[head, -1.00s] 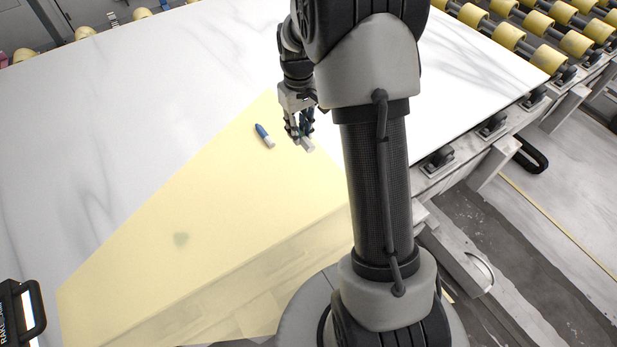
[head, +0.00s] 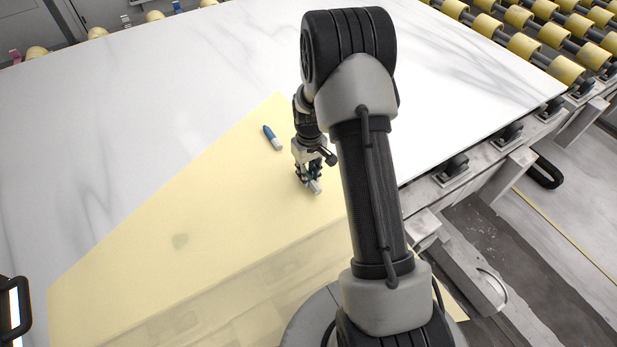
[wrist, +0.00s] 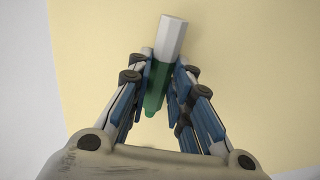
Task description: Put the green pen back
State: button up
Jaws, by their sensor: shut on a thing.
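The green pen (wrist: 157,88) is between the fingers of my gripper (wrist: 160,75) in the wrist view. It has a green part toward the palm and a white end pointing away. In the head view my gripper (head: 310,178) is shut on the pen, and only the white end (head: 315,187) shows clearly. It is over the pale yellow area of the slab. I cannot tell how high above the surface the pen is.
A blue and white pen (head: 272,137) lies on the yellow area (head: 130,260), left of and behind my gripper. The white marble slab (head: 150,90) is mostly bare. Yellow rollers (head: 550,75) line the back right. A dark-framed device (head: 15,310) stands at the left edge.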

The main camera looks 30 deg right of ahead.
jog(key=shift+f, duration=0.65)
jog(key=o, duration=0.9)
